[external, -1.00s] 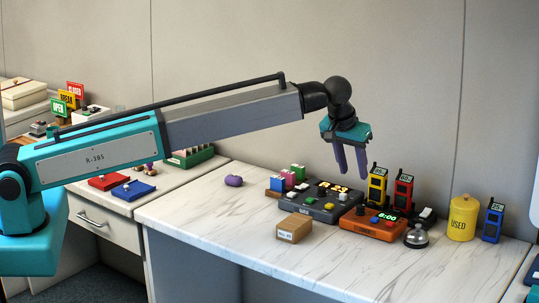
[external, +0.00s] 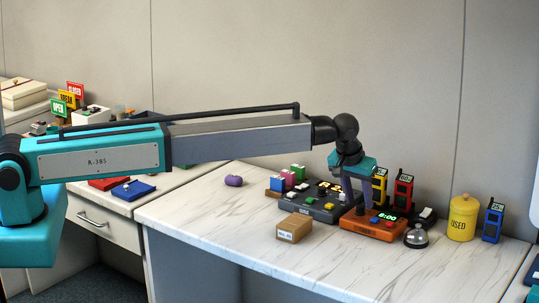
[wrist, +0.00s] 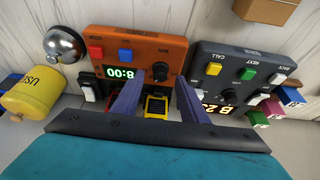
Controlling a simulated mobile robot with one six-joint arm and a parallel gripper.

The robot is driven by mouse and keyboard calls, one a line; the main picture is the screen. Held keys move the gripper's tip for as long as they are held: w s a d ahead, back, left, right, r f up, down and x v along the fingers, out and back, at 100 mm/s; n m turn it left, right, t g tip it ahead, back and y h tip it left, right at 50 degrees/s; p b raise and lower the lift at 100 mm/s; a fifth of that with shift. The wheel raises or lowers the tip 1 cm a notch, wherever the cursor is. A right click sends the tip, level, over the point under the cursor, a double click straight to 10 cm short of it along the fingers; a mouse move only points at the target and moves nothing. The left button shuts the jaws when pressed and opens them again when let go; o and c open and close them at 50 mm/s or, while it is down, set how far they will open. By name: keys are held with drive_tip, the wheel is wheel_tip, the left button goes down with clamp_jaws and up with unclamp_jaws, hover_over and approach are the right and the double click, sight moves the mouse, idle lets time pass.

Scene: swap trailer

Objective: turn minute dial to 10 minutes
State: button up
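The orange timer box (external: 372,228) sits on the marble desk, with a lit green display (wrist: 119,73), a blue button (wrist: 126,56), a red button (wrist: 95,52) and a black dial (wrist: 160,72). The display seems to read 8:00, upside down in the wrist view; its first digit is unclear in the external view. My gripper (external: 358,203) points down over the timer's left end. In the wrist view my gripper (wrist: 157,88) is open, its two purple fingers apart with the dial in line with the gap between them. I cannot tell whether they touch anything.
A dark grey console (external: 318,203) with several buttons and a display stands close left of the timer. Yellow (external: 380,187) and red (external: 403,190) handsets stand behind. A silver bell (external: 416,236) is at the right, a cardboard box (external: 294,228) at front left. The front desk is clear.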

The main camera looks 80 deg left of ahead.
drive_tip(key=shift+x, duration=1)
clamp_jaws()
idle(0.6)
unclamp_jaws()
drive_tip(key=shift+r, duration=0.15)
drive_tip(key=b+v, duration=0.2)
drive_tip(key=v, duration=1.1)
drive_tip(key=shift+s+d+r+b, duration=0.15)
drive_tip(key=shift+d+r+b, duration=0.05)
drive_tip(key=shift+b, duration=0.15)
